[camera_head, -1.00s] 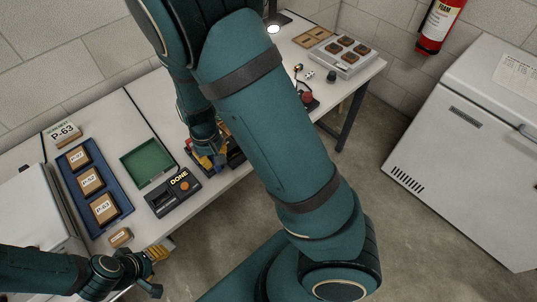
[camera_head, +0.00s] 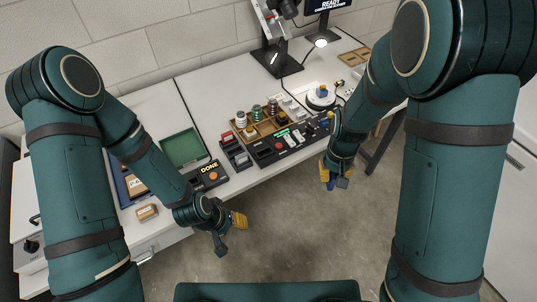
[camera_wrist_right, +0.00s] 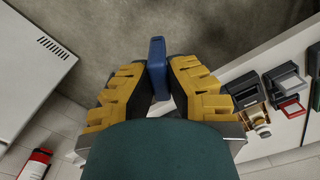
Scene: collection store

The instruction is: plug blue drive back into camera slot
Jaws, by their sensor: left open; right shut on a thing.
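The blue drive (camera_wrist_right: 157,66) is gripped between the yellow-padded fingers of my right gripper (camera_wrist_right: 160,80), its far end sticking out past them. In the head view my right gripper (camera_head: 327,172) hangs in front of the table's front edge, over the floor, and a bit of the drive (camera_head: 331,184) shows below it. My left gripper (camera_head: 230,230) is open and empty, in front of the table near the DONE box. A camera-like head on a black stand (camera_head: 271,55) is at the back of the table. I cannot make out which opening is the camera slot.
A black panel with buttons (camera_head: 283,146), a wooden rack of small jars (camera_head: 252,128), a green tray (camera_head: 183,145) and the DONE box (camera_head: 207,177) line the table. A round white device (camera_head: 321,98) and lit lamp (camera_head: 320,43) stand farther back. Floor in front is clear.

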